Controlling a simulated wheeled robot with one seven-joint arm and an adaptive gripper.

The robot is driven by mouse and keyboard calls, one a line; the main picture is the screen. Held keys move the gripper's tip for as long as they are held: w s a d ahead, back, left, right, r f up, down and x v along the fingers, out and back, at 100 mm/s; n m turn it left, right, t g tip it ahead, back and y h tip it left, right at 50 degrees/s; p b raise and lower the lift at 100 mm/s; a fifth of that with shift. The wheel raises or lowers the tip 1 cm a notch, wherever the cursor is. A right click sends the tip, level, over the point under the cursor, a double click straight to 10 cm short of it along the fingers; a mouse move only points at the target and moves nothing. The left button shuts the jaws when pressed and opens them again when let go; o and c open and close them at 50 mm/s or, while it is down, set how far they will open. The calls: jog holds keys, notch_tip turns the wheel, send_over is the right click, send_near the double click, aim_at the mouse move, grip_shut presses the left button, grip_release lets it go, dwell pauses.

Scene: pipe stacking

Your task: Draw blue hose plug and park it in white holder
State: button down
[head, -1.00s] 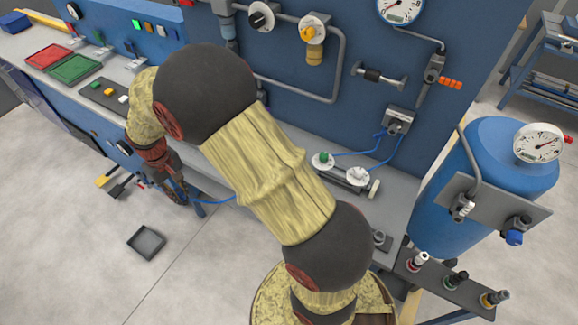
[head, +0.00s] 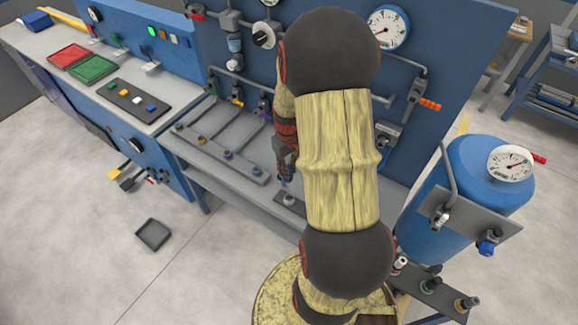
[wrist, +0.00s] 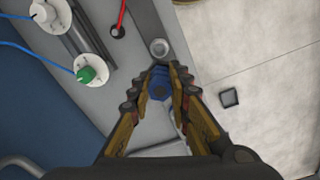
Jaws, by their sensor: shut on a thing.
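My gripper (wrist: 160,80) is shut on the blue hose plug (wrist: 158,90), whose blue top shows between the fingertips in the wrist view. In the head view my gripper (head: 285,165) is above the front part of the grey bench, with a small bit of blue below its tips. A pale round ring (wrist: 158,48), likely the white holder, is on the bench just beyond the fingertips. It also shows in the head view (head: 290,200), below the gripper, on a dark plate. The plug appears apart from it. The plug's lower end and most of its hose are hidden.
A white knob (wrist: 43,12) and a green-centred white dial (wrist: 88,70) with blue lines stand left of the gripper. A red rod (wrist: 121,15) enters a dark hole nearby. A blue tank (head: 450,190) stands right of the bench. A grey tray (head: 153,235) lies on open floor.

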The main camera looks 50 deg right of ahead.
jog(key=shift+s+f, duration=0.1)
jog(key=shift+s, duration=0.1)
notch_tip(320, 180, down, 9)
jog(key=b, duration=0.6)
jog(key=shift+b, duration=0.4)
jog(key=shift+f+b, duration=0.85)
jog(key=shift+f, duration=0.8)
dwell(0.5)
jog(key=shift+w, duration=0.1)
jog(key=c, duration=1.6)
grip_release()
jog(key=shift+r, duration=0.1)
notch_tip(320, 180, up, 12)
jog(key=shift+f, duration=0.1)
